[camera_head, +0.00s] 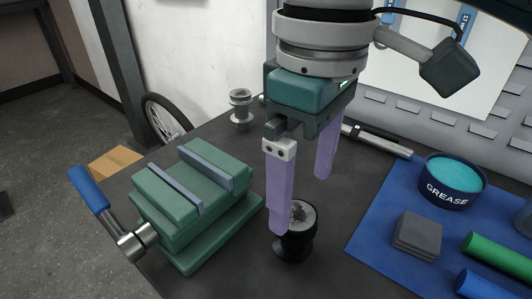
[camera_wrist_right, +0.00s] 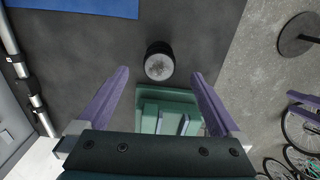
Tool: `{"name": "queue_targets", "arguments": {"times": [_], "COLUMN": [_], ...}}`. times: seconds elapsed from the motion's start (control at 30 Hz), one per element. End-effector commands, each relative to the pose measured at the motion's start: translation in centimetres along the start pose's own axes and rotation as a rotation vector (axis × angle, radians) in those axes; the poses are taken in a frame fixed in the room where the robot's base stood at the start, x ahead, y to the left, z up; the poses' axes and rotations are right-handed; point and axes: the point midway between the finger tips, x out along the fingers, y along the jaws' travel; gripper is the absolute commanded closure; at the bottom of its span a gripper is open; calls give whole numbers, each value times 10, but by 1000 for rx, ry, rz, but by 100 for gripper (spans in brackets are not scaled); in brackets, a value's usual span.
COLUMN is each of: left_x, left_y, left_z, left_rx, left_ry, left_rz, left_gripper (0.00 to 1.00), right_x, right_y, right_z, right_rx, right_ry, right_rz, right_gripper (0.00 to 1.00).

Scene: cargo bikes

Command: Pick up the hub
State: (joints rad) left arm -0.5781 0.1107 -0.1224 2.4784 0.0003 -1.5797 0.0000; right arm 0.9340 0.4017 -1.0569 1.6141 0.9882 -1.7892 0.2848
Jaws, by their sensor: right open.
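A black spool-shaped part (camera_head: 296,243) with a mottled grey round top, which I take as the hub, stands upright on the dark bench; it also shows in the right wrist view (camera_wrist_right: 159,62). My right gripper (camera_head: 301,205) is open and empty, its purple fingers pointing down above and around the part's position. In the head view the nearer finger overlaps its left edge; I cannot tell if they touch. In the right wrist view the part lies between and just beyond the fingertips (camera_wrist_right: 160,73). My left gripper is not in the head view.
A green vise (camera_head: 190,215) with a blue handle stands left of the part. A silver spool-shaped piece (camera_head: 240,107) stands behind. A blue mat (camera_head: 375,235) at right bears a grease tin (camera_head: 453,190), a grey block (camera_head: 417,235) and a green cylinder (camera_head: 498,257). A silver-and-black tool (camera_head: 378,139) lies behind.

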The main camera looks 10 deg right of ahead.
Motion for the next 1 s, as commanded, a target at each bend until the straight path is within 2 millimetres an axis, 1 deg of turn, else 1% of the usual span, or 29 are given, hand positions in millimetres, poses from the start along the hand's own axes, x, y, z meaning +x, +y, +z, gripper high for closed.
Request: {"name": "queue_targets", "arguments": {"times": [0.03, 0.2, 0.37, 0.63, 0.77, 0.97, 1.0], "left_x": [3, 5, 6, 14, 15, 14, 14], "left_y": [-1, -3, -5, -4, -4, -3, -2], "left_z": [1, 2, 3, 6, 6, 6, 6], "left_rx": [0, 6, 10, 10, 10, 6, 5], "left_ry": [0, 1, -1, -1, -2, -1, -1], "left_rz": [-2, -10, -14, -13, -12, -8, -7], "left_gripper": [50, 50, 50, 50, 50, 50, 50], "right_x": [8, 33, 46, 87, 95, 95, 95], "right_y": [1, 0, 1, 5, 5, 5, 5], "right_z": [0, 0, 0, -2, -2, -3, -3], "right_rx": [2, 1, 0, 0, 0, -1, -1], "right_ry": [-4, -3, -2, -3, 0, 1, 1], "right_rz": [0, 0, 2, 1, 2, 3, 2], "right_gripper": [0, 0, 0, 0, 0, 0, 3]}}
